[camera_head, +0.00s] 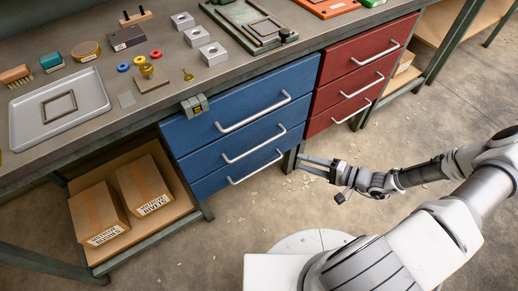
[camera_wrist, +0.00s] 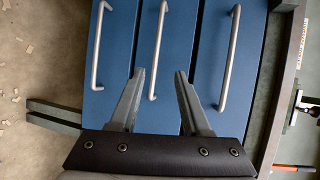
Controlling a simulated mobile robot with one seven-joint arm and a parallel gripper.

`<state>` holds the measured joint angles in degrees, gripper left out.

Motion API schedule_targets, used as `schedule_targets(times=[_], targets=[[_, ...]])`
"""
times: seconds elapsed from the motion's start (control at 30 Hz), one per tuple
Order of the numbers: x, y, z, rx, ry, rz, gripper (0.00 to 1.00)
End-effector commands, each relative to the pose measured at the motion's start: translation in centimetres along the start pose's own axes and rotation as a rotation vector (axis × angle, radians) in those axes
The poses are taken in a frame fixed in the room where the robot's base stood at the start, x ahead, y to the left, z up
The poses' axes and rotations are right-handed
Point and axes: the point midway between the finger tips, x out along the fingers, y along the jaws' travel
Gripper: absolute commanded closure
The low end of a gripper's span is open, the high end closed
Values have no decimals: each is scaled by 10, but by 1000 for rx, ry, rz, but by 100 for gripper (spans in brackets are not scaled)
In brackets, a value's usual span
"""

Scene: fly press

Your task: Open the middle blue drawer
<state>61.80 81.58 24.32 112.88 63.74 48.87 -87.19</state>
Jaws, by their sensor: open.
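The blue drawer unit has three drawers, all shut flush in the head view. The middle blue drawer (camera_head: 215,156) has a silver bar handle (camera_head: 254,145). My gripper (camera_head: 301,163) is open and empty, just right of the blue drawers' right edge in that picture. In the wrist view the blue fronts lie sideways, and the middle handle (camera_wrist: 157,50) runs up the centre. My open fingers (camera_wrist: 159,73) point at the fronts, and the lower end of the middle handle appears between them. A gap to the handle cannot be measured here.
The top drawer handle (camera_head: 253,113) and bottom drawer handle (camera_head: 256,167) lie on either side. Red drawers (camera_head: 340,90) stand right of the blue ones. A bench leg (camera_head: 292,157) is close by my gripper. The floor in front is open with scraps.

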Motion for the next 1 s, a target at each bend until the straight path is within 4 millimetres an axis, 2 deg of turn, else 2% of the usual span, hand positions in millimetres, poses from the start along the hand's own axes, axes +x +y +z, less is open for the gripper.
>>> schedule_targets(times=[0.03,0.1,0.37,0.47,1.0], targets=[[4,9,-1,15,26,-26,53],[7,15,-2,24,52,-47,53],[22,18,-4,30,75,-66,53],[38,18,-5,31,73,-66,53],[152,12,-13,29,72,-64,53]])
